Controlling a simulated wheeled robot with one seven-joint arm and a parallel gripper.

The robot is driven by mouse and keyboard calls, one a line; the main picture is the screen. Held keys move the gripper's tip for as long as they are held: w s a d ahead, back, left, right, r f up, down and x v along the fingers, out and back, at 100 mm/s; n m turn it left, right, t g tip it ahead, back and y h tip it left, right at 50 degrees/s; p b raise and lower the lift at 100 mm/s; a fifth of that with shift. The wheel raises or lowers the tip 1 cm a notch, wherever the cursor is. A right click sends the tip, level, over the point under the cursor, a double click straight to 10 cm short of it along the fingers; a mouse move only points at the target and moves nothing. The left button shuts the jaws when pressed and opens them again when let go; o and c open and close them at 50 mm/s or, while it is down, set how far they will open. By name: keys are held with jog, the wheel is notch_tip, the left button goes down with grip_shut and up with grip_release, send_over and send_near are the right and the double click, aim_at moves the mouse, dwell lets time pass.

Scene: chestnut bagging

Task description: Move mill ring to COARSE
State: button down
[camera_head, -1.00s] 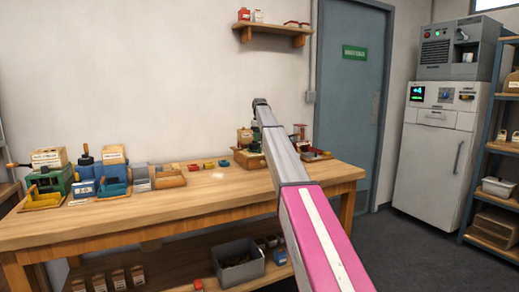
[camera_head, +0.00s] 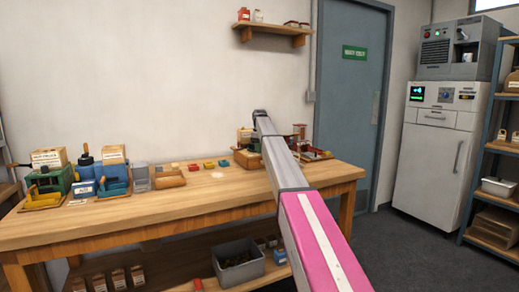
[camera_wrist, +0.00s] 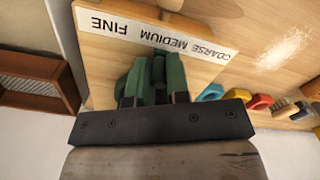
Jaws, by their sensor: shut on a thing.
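In the wrist view a white strip (camera_wrist: 160,36) reads FINE, MEDIUM and COARSE, upside down, on a wooden board (camera_wrist: 98,70). My gripper (camera_wrist: 154,98) is just below the strip in that view, near its middle. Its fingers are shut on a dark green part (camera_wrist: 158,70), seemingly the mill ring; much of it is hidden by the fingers. I cannot tell which word the ring is set to. In the head view my arm reaches over the right end of the bench and hides the gripper and the mill.
The wooden bench (camera_head: 215,203) carries several coloured mills and boxes at its left. Small coloured pieces (camera_wrist: 260,102) and a brown mesh-topped tray (camera_wrist: 30,80) lie near my gripper. A grey bin (camera_head: 238,262) stands below. The bench's front middle is clear.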

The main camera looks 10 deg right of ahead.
aim_at(253, 154)
jog(key=shift+a, duration=0.1)
jog(key=shift+s+a+m, duration=0.15)
jog(key=shift+a+m, duration=0.55)
jog(key=shift+m, duration=0.6)
jog(key=shift+a+m, duration=0.5)
jog(key=shift+m, duration=0.35)
jog(key=shift+a+m, duration=0.45)
jog(key=shift+m, duration=0.4)
jog(key=c, duration=1.1)
grip_release()
jog(key=shift+r, duration=0.1)
notch_tip(253, 154, up, 11)
jog(key=shift+f, duration=0.2)
